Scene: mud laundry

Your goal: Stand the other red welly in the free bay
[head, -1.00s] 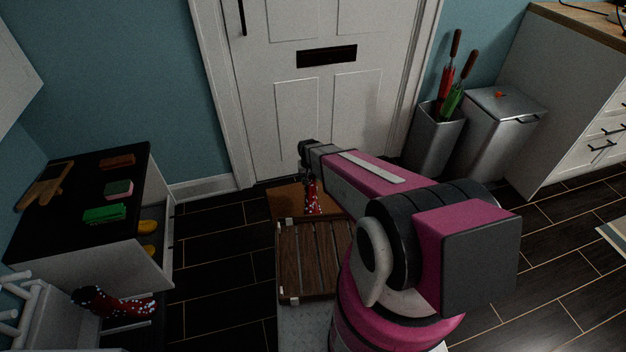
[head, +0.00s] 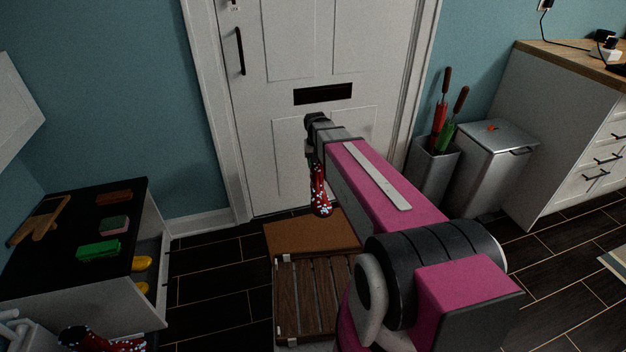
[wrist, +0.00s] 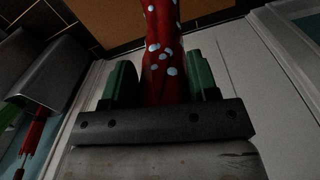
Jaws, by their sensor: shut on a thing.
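A red welly with pale spots (head: 320,192) hangs from my gripper (head: 315,150), sole end down, in front of the white door. In the wrist view the welly's red spotted shaft (wrist: 162,40) sits between the green fingers of my gripper (wrist: 161,82), which is shut on it. Another red spotted welly (head: 105,342) lies on its side at the lower left of the head view, partly cut off by the frame edge. I cannot make out a free bay in these frames.
A brown doormat (head: 310,236) and a slatted wooden board (head: 305,300) lie below the held welly. A black-topped cabinet (head: 70,250) with brushes and yellow items stands left. An umbrella bin (head: 433,170) and metal bin (head: 492,165) stand right. Dark floor is clear between cabinet and mat.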

